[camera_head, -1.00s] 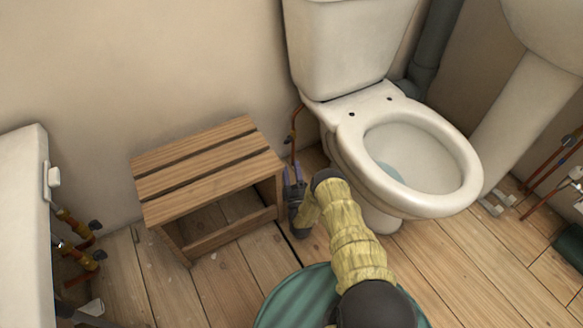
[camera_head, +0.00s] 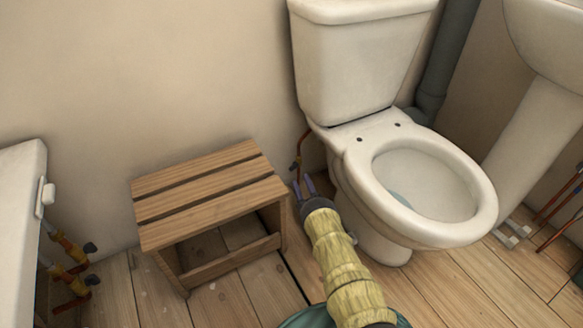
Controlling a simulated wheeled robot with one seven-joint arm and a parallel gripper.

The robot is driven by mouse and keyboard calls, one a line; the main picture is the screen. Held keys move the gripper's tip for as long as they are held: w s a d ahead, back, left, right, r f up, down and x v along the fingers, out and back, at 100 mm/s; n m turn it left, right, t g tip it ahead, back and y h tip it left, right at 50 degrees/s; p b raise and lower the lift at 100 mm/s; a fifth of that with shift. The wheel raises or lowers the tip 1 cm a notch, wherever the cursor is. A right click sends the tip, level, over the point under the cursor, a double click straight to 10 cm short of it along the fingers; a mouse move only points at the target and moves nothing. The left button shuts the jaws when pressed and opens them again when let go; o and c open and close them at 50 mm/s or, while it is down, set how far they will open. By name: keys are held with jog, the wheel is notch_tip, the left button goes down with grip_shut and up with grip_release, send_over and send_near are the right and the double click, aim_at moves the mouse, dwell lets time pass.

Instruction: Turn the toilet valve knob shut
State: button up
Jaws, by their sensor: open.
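The toilet (camera_head: 372,65) stands against the back wall, with its bowl facing forward right. A thin copper supply pipe (camera_head: 302,146) comes down at the left of its cistern. An orange-brown fitting (camera_head: 295,166) sits low on that pipe. The valve knob cannot be made out clearly there. My gripper (camera_head: 304,186) is open, with its two purple fingers pointing up the picture toward the fitting. The fingertips appear just below it in the picture; I cannot tell whether they touch anything. Nothing shows between the fingers.
A slatted wooden stool (camera_head: 208,190) stands close at the left of my gripper. The toilet bowl (camera_head: 430,180) is close at the right. A white basin or cabinet (camera_head: 18,225) with copper pipes and valves (camera_head: 72,250) is at far left. A pedestal (camera_head: 535,130) stands at right.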

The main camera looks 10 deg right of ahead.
aim_at(294, 167)
jog(key=shift+w+a+r+n+y+b, duration=0.15)
jog(key=shift+w+r+n+y+b, duration=0.2)
jog(key=shift+n+y, duration=0.4)
jog(key=shift+w+a+r+n+y+b, duration=0.15)
jog(key=shift+w+r+n+y+b, duration=0.25)
jog(key=shift+y, duration=0.55)
jog(key=shift+f, duration=0.1)
jog(key=shift+y, duration=0.3)
jog(key=b+x, duration=0.4)
jog(key=x, duration=0.2)
jog(key=shift+w+f, duration=0.1)
jog(key=shift+w, duration=0.05)
jog(key=shift+w+a+r, duration=0.2)
jog(key=shift+w+r, duration=0.25)
jog(key=shift+r, duration=0.05)
jog(key=c, duration=1)
